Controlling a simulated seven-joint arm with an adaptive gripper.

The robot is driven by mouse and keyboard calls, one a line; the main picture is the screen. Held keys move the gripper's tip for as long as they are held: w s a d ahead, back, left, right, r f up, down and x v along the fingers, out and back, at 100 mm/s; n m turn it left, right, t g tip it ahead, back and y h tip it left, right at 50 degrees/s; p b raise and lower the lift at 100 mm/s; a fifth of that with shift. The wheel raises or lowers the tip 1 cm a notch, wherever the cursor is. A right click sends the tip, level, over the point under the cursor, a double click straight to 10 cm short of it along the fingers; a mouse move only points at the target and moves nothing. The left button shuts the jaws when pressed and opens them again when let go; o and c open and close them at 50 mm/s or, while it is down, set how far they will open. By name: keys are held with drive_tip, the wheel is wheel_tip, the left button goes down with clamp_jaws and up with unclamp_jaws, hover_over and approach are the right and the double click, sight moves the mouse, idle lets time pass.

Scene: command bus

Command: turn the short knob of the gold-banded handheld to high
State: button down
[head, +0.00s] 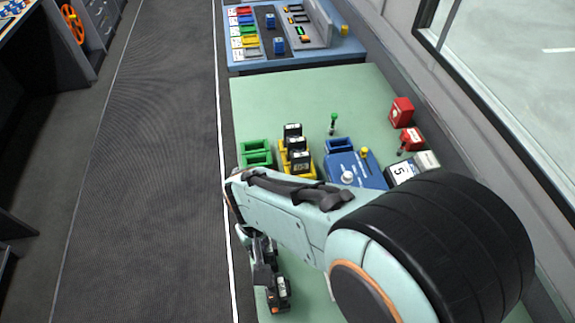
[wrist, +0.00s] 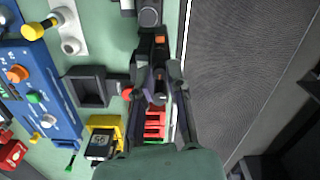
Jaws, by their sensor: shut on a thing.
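My gripper (head: 266,268) reaches down beside the table's front edge in the head view, partly hidden by my arm. In the wrist view its dark fingers (wrist: 160,88) are closed around a small dark part with a greyish-purple tip. A black handheld (head: 282,289) with a pale label shows beside the gripper in the head view. The held part seems to belong to a dark handheld with an orange patch (wrist: 157,42) in the wrist view. The fingers hide most of it. I cannot make out a gold band, or the short knob and its setting.
A yellow rack (head: 283,166) holds several black handhelds; an empty green rack (head: 256,146) stands left of it. A blue panel (head: 352,170) with knobs is to the right. In the wrist view a dark tray (wrist: 74,91) and a red slotted rack (wrist: 155,124) lie near the fingers.

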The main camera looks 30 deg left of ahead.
drive_tip(key=m, duration=0.4)
drive_tip(key=shift+m, duration=2.6)
drive_tip(key=c, duration=1.1)
unclamp_jaws()
wheel_tip(320, 180, up, 12)
